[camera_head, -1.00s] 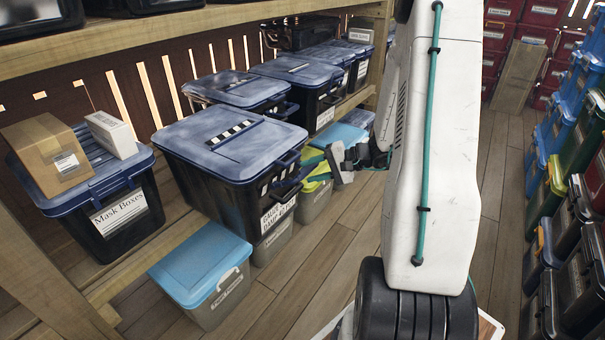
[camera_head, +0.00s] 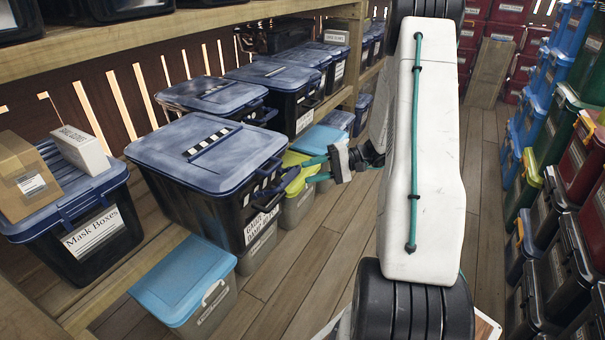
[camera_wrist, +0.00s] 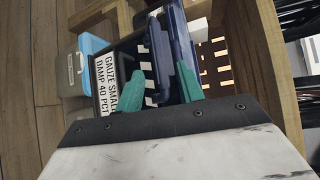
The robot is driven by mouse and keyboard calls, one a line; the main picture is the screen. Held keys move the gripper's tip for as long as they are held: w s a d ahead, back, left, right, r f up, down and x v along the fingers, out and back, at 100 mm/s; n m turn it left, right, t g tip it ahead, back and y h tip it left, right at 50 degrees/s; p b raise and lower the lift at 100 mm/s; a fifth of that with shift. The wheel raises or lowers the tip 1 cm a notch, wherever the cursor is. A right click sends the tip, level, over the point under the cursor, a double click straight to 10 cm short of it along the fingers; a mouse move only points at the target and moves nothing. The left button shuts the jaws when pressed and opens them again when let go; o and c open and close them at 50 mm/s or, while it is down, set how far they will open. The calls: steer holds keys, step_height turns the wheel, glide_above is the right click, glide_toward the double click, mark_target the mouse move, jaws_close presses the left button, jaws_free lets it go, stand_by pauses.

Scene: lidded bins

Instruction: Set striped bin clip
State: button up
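The striped bin (camera_head: 208,162) is black with a blue lid bearing a black-and-white striped strip. It stands on the low shelf, lid on, labelled for gauze. Its blue clip (camera_head: 268,186) is on the front near the lid's edge; I cannot tell whether it is fastened. My gripper (camera_head: 315,169) is just right of that front, its teal fingers pointing at the bin. In the wrist view, my gripper (camera_wrist: 158,84) is open, with teal fingers apart. The blue clip (camera_wrist: 160,50) shows just beyond and between them, beside the lid (camera_wrist: 184,45). Contact cannot be made out.
A Mask Boxes bin (camera_head: 95,225) with two cartons on its lid stands to the left. Small light-blue-lidded bins (camera_head: 182,279) sit in front and below. More blue-lidded bins (camera_head: 280,78) stand behind. The wooden floor (camera_head: 310,260) in the aisle is clear; stacked bins line the right.

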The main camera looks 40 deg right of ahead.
mark_target(290, 175)
steer(key=shift+d+f+n+g+y, duration=0.2)
steer(key=shift+n+g+y, duration=0.1)
steer(key=shift+y, duration=0.1)
steer(key=x, duration=0.7)
steer(key=shift+w+a, duration=0.1)
steer(key=shift+a, duration=0.05)
